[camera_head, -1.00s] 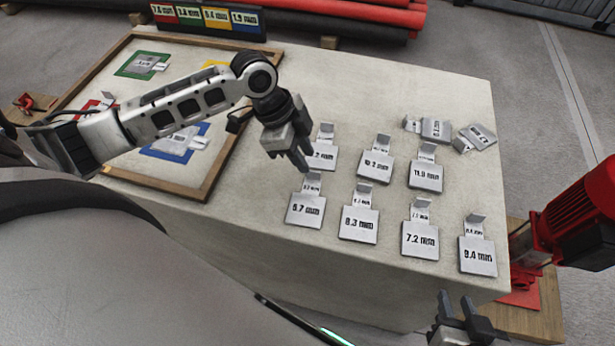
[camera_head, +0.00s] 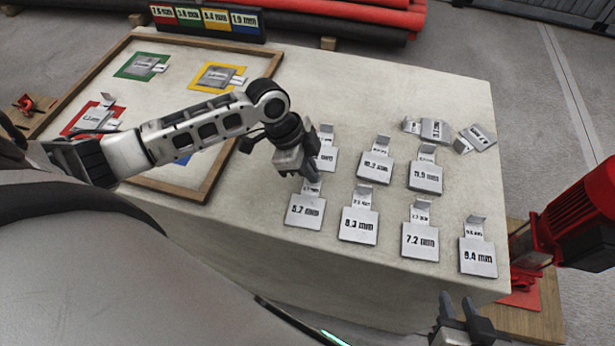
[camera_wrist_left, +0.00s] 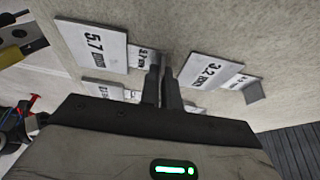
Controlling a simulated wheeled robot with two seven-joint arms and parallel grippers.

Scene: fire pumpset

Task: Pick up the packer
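Several grey metal packers with upturned tabs and printed sizes lie on the pale table. The 5.7 mm packer (camera_head: 305,210) is at the left of the front row; it also shows in the left wrist view (camera_wrist_left: 92,45). My left gripper (camera_head: 313,178) is low at its tab end, with the fingers (camera_wrist_left: 163,68) close together by the tab. I cannot tell whether they grip it. The 3.2 mm packer (camera_wrist_left: 207,72) lies just behind, partly hidden by the gripper in the head view. My right gripper (camera_head: 457,306) is open and empty in front of the table.
Other packers are the 8.3 mm (camera_head: 358,226), 7.2 mm (camera_head: 420,240), 9.4 mm (camera_head: 478,257) and 10.2 mm (camera_head: 375,167). A wood-framed board (camera_head: 212,180) with coloured squares holding packers is at left. A red pump motor (camera_head: 580,225) stands at right.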

